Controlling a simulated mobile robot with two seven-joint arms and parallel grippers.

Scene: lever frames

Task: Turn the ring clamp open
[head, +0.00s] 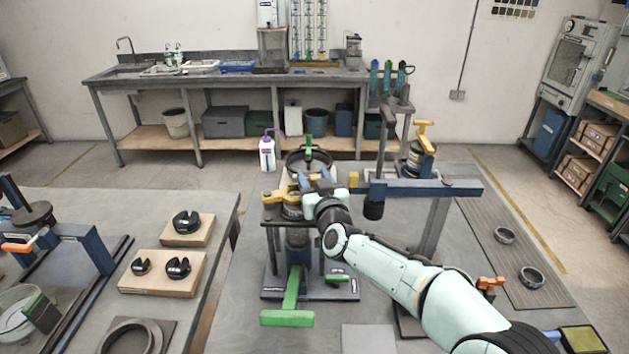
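A press-like stand (297,240) rises from the near bench. A yellow part (278,196), which looks like the ring clamp, sits around its upper column, partly hidden by my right gripper. A dark round ring (295,158) with an upright green handle (308,146) shows just behind. My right gripper (304,180) is at the top of the stand, close to the yellow part. Its fingers are small and partly hidden, so I cannot tell whether they touch or grip anything. My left gripper is not in view.
A green lever (290,300) sticks out low at the stand's front. Wooden blocks with black rings (187,222) lie on the left table.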

